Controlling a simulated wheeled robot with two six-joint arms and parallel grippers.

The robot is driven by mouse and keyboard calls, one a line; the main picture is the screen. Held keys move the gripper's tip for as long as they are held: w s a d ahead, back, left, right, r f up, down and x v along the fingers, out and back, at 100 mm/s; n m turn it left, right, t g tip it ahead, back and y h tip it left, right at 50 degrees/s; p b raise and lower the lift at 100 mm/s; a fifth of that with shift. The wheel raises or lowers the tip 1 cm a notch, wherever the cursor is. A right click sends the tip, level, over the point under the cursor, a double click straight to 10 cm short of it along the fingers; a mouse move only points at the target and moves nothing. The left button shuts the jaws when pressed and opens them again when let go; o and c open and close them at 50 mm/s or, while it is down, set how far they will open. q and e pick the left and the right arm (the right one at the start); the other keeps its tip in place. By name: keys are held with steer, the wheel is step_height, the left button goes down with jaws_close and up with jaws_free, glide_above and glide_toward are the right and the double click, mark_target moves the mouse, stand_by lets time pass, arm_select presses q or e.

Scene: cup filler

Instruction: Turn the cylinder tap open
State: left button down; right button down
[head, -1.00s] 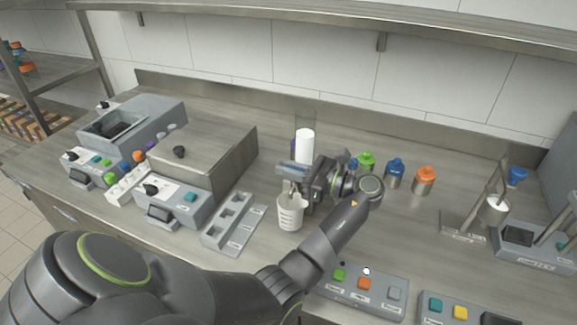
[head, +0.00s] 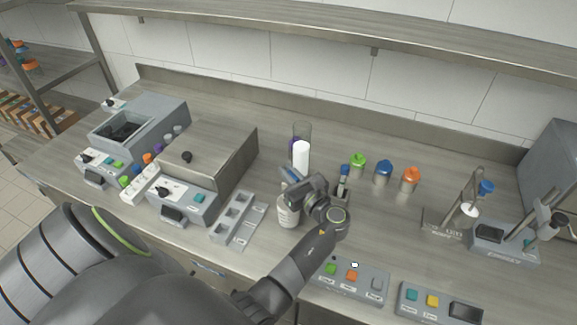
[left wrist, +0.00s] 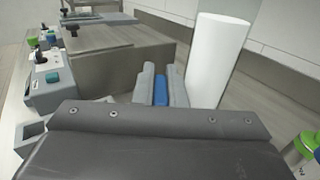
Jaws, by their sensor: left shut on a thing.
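The cylinder (head: 301,157) stands behind my left gripper, white below with a clear upper part; it is a white column in the left wrist view (left wrist: 217,60). My left gripper (head: 289,176) is at its front. In the left wrist view its fingers (left wrist: 160,88) are shut on a blue piece (left wrist: 161,91), which looks like the tap handle. The tap's body is hidden by the gripper. A white cup (head: 288,213) stands just below the gripper, partly covered by it. My right gripper is not in view.
Green (head: 358,160), blue (head: 383,168) and orange (head: 411,175) capped bottles stand to the right. A grey slotted rack (head: 232,218) is left of the cup. A button panel (head: 347,280) lies at the front.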

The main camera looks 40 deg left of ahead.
arm_select(q)
steer(key=shift+m+t, duration=0.3)
steer(key=shift+t, duration=0.2)
steer(key=c, duration=1.6)
jaws_free()
steer(key=shift+o, duration=0.6)
